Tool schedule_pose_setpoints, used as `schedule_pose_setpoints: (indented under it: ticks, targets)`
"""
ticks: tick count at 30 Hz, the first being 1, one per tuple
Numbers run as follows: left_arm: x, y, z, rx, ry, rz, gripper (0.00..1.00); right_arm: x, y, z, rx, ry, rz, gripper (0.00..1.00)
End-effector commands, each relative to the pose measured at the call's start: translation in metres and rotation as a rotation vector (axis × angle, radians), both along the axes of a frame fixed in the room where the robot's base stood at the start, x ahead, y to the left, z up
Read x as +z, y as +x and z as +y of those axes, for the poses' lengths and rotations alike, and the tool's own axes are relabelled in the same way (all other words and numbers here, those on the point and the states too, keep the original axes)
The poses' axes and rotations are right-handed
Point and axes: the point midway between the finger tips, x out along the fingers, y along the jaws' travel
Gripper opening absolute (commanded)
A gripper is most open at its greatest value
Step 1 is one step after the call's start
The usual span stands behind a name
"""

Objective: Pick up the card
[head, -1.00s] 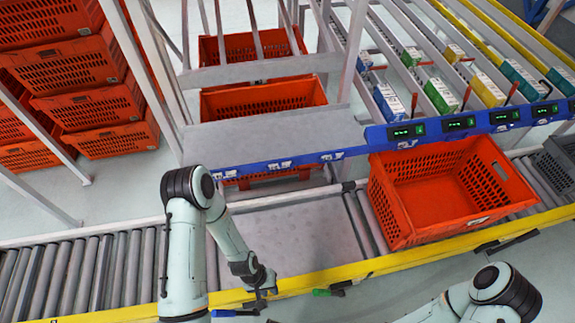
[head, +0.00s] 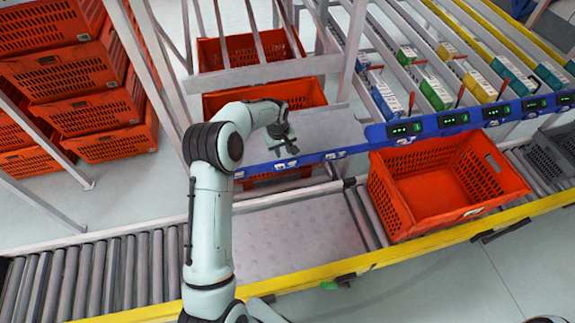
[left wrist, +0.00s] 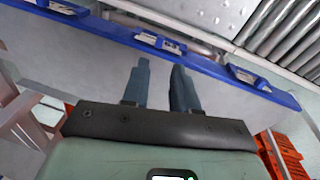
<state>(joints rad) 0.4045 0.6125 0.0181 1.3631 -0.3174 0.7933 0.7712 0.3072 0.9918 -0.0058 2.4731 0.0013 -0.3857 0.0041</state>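Small white cards sit in holders along the blue rail (head: 310,160) at the front of the grey shelf. One card (head: 284,164) is just below my left gripper (head: 287,147) in the head view, and another card (head: 334,155) is to its right. In the left wrist view, a card (left wrist: 160,42) lies just beyond the fingertips of the left gripper (left wrist: 162,66). The two fingers are apart with nothing between them, over the grey shelf surface. Which card the task means cannot be told. My right gripper is out of view.
An empty orange tote (head: 400,210) stands on the roller conveyor at the right. Another orange tote (head: 265,97) is behind the shelf. Stacked totes (head: 90,110) stand at the left. Small boxes (head: 436,93) sit on the sloped racks. The flat conveyor plate (head: 290,235) is clear.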

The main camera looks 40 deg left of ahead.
Motion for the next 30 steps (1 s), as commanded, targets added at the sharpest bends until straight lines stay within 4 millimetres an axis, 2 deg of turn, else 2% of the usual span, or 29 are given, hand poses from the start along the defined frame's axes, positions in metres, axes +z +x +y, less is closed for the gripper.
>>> schedule_pose_setpoints:
  ticks: [3,10,18,27,30]
  targets:
    - [-0.016,0.004,0.000,0.000,-0.001,0.000,0.28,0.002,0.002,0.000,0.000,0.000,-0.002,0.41]
    - [-0.033,0.007,0.000,-0.001,-0.001,0.000,0.28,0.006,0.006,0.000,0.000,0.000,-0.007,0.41]
    - [-0.069,0.015,0.001,-0.001,-0.001,-0.003,0.28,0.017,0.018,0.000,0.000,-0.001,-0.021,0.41]
    - [-0.076,0.014,0.001,-0.001,0.000,-0.002,0.28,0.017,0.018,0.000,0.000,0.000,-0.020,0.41]
    - [-0.076,0.014,0.001,-0.001,0.000,-0.002,0.00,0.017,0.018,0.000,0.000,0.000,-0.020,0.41]
